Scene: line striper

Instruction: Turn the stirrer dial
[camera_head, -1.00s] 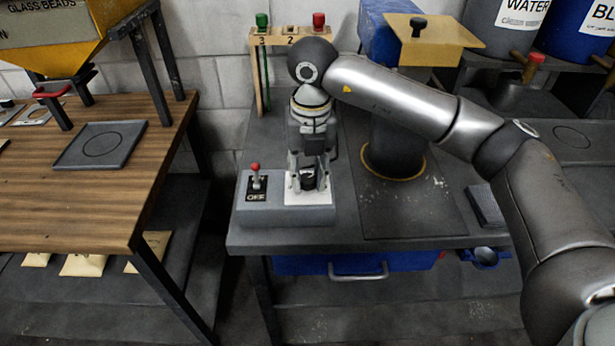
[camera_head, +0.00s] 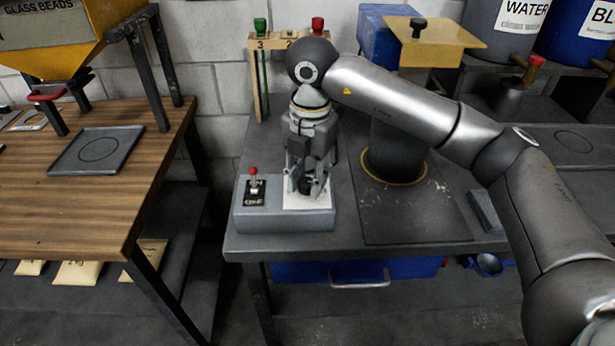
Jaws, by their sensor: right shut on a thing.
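The stirrer control box (camera_head: 262,222) is a grey block at the front left of the grey bench. A white plate (camera_head: 306,201) on its right part carries the black stirrer dial (camera_head: 304,186), mostly hidden by my right gripper. A switch with a red-tipped lever (camera_head: 254,182) stands on the box's left part, above a label reading OFF. My right gripper (camera_head: 305,184) points down over the plate and is shut on the dial. My left gripper is not in view.
A dark cylindrical vessel (camera_head: 392,150) stands right of the box. A wooden rack (camera_head: 257,80) with green and red handles is behind my gripper. A wooden table (camera_head: 80,190) lies left, across a gap. Water and blue containers stand at the back right.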

